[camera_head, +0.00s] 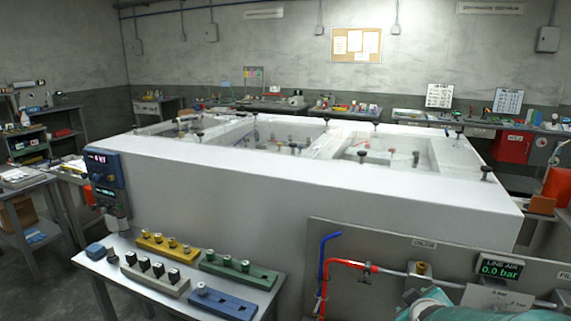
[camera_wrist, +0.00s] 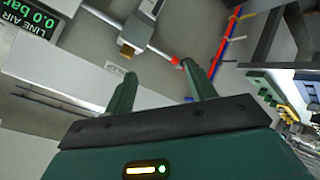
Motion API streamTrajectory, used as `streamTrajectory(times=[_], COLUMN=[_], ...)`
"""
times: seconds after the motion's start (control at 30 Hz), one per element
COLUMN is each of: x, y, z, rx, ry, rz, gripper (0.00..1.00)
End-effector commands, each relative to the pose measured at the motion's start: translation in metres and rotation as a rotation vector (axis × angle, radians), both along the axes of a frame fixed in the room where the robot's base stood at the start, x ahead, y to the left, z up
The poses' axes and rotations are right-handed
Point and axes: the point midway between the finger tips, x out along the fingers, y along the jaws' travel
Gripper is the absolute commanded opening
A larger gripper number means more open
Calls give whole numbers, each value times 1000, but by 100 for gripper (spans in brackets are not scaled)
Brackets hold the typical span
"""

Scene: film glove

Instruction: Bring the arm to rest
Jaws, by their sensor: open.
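My gripper (camera_wrist: 158,85) shows in the wrist view as a dark body with two green fingers. The fingers stand apart and nothing is between them. Beyond the fingertips are a grey panel (camera_wrist: 95,40), a grey pipe with a brass fitting (camera_wrist: 136,32) and a red and blue hose (camera_wrist: 228,40). The gripper cannot be made out in the head view. A teal and grey part at the bottom right of the head view may belong to my arm; I cannot tell.
A large white enclosure (camera_head: 220,190) fills the middle. The panel (camera_head: 450,259) with a "LINE AIR 0.0 bar" display (camera_head: 500,267) stands front right. A small table (camera_head: 110,282) holds yellow, green, blue and grey blocks. Benches line the walls. Bare floor shows at the left.

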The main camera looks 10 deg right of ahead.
Motion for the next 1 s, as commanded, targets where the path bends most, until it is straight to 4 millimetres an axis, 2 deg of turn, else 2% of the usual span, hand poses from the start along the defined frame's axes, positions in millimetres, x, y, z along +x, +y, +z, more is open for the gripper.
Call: streamTrajectory(times=[0.03, 0.17, 0.27, 0.4, 0.5, 0.6, 0.7, 0.9, 0.93, 1.0], x=[-3, -23, -47, -91, -122, -143, -153, -153, -153, -153], y=[23, 77, 118, 169, 195, 209, 215, 215, 215, 215], z=[13, 35, 51, 69, 76, 80, 81, 81, 81, 81], rx=[67, 241, 358, 488, 547, 578, 591, 593, 593, 592], ry=[2, 54, 107, 196, 256, 296, 317, 320, 320, 319], rz=[-2, -29, -54, -101, -136, -165, -180, -183, -183, -184], gripper=[55, 55, 55, 55, 55, 55, 55, 55, 54, 40])
